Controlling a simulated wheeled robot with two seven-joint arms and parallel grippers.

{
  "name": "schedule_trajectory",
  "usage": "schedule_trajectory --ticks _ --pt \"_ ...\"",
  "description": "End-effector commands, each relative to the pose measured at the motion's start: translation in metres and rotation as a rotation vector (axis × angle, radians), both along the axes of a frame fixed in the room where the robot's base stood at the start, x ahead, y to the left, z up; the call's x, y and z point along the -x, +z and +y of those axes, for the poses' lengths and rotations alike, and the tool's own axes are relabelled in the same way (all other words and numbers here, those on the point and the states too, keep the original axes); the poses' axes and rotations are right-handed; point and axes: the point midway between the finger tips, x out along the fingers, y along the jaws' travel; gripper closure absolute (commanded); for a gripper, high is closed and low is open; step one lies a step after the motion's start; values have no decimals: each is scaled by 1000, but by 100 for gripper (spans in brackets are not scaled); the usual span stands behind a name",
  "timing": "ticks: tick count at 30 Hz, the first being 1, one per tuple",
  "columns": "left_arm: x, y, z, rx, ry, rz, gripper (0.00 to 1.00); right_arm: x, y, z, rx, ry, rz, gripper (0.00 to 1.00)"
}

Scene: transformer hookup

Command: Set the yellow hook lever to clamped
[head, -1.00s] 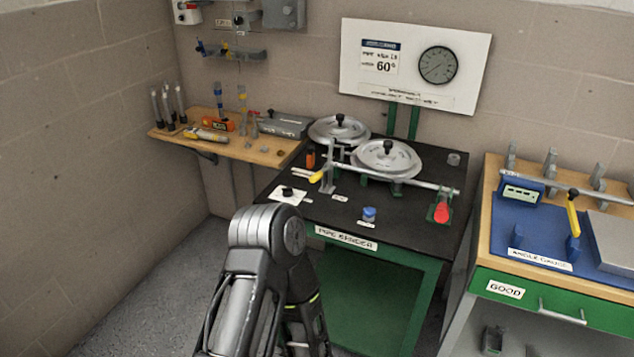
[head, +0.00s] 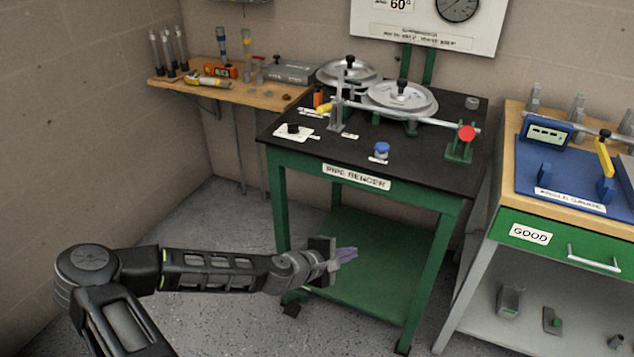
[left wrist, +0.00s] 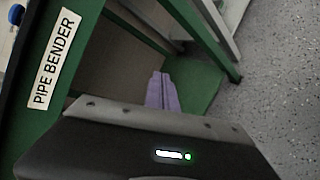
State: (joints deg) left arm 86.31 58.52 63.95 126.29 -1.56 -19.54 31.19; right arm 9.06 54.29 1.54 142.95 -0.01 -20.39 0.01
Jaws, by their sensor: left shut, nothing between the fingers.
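The yellow hook lever (head: 323,107) is a small yellow handle at the left end of the tube on the pipe bender, beside a grey upright bracket (head: 337,114). It is small, and I cannot tell its setting. My left gripper (head: 347,255) is shut and empty, with purple fingers pressed together. It is in front of the bench and below its top, well apart from the lever. In the left wrist view its fingers (left wrist: 162,92) point over the green lower shelf. The lever is not in that view. My right gripper is out of view.
The black bench top (head: 400,165) carries round dies (head: 400,97), a blue knob (head: 382,150) and a red handle (head: 467,133) on a green bracket. A green leg (head: 283,210) stands close to my left gripper. The angle gauge's separate yellow lever (head: 603,157) is at right.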

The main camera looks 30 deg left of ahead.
Motion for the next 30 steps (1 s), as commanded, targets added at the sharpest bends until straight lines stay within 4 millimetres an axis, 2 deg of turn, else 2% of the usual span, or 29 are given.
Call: schedule_trajectory --ticks 1,3,5,6,8,9,11,15,18,30 --pt "-12 14 40 62 107 -45 100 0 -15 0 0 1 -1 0" --pt "-23 52 90 169 239 -115 100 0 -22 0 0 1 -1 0" --pt "-28 88 130 273 339 -181 100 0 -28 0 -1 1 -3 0" --pt "-30 115 152 350 395 -228 100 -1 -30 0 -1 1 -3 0" --pt "-33 159 175 479 453 -295 100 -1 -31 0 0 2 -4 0" --pt "-37 187 179 566 466 -326 100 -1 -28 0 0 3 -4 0" --pt "-40 209 183 681 485 -347 100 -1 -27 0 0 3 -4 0" --pt "-41 213 188 873 527 -324 100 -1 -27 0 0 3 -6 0" --pt "-41 213 187 945 541 -310 100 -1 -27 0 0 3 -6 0" --pt "-42 212 187 974 546 -302 100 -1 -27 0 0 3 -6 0"
